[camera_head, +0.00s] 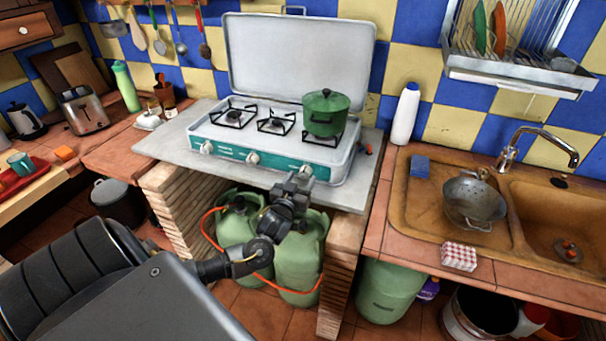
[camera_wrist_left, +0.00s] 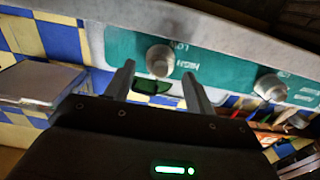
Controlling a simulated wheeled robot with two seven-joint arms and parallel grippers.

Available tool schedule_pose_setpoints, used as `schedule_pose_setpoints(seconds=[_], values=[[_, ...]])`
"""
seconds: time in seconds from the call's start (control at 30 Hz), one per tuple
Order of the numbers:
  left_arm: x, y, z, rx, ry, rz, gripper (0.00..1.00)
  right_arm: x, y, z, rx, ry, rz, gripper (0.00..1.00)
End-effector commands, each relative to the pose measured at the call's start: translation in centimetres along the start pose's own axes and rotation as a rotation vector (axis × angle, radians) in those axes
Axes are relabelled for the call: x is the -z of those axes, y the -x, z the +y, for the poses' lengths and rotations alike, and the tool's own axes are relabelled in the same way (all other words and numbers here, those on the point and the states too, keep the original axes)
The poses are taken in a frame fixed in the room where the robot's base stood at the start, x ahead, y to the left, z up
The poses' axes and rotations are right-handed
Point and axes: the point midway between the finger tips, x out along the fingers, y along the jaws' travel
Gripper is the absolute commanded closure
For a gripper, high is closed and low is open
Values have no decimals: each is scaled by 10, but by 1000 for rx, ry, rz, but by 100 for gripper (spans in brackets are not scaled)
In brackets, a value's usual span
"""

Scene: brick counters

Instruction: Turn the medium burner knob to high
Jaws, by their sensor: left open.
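The white stove (camera_head: 225,140) stands on a grey slab, its lid up, with a teal front panel. A left knob (camera_head: 207,147), a middle knob (camera_head: 253,158) and a right knob (camera_head: 307,170) sit along that panel. I cannot tell which is the medium burner's. My left gripper (camera_head: 300,180) is open at the right knob, partly covering the panel there. In the left wrist view, a knob (camera_wrist_left: 160,60) lies just beyond and between the two open fingertips (camera_wrist_left: 158,80); contact is not clear. "HIGH" and "LOW" markings show beside it. Another knob (camera_wrist_left: 270,87) is to the right.
A green pot (camera_head: 326,112) sits on the stove's right burner. Green gas cylinders (camera_head: 302,262) with an orange hose stand below, behind my left arm. A white bottle (camera_head: 405,113) stands right of the stove. The sink counter with a colander (camera_head: 473,203) is further right.

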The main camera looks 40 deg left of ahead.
Motion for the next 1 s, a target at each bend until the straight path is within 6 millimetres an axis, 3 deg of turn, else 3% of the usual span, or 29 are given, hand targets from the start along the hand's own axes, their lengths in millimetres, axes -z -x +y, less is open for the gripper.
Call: schedule_pose_setpoints(seconds=[0.2, 0.53, 0.87, 1.0], values=[[0, -22, 1, -1, -1, 0, 45, 1, 4, 0, 0, -1, 1, 72], [-1, -25, 0, -1, 0, -1, 45, 2, 4, -4, 4, -3, 2, 72], [-1, -24, 0, -1, 0, -1, 87, 2, 4, -5, 6, -3, 3, 72], [-1, -24, 0, -1, 3, -1, 90, 2, 4, -5, 6, -3, 3, 72]])
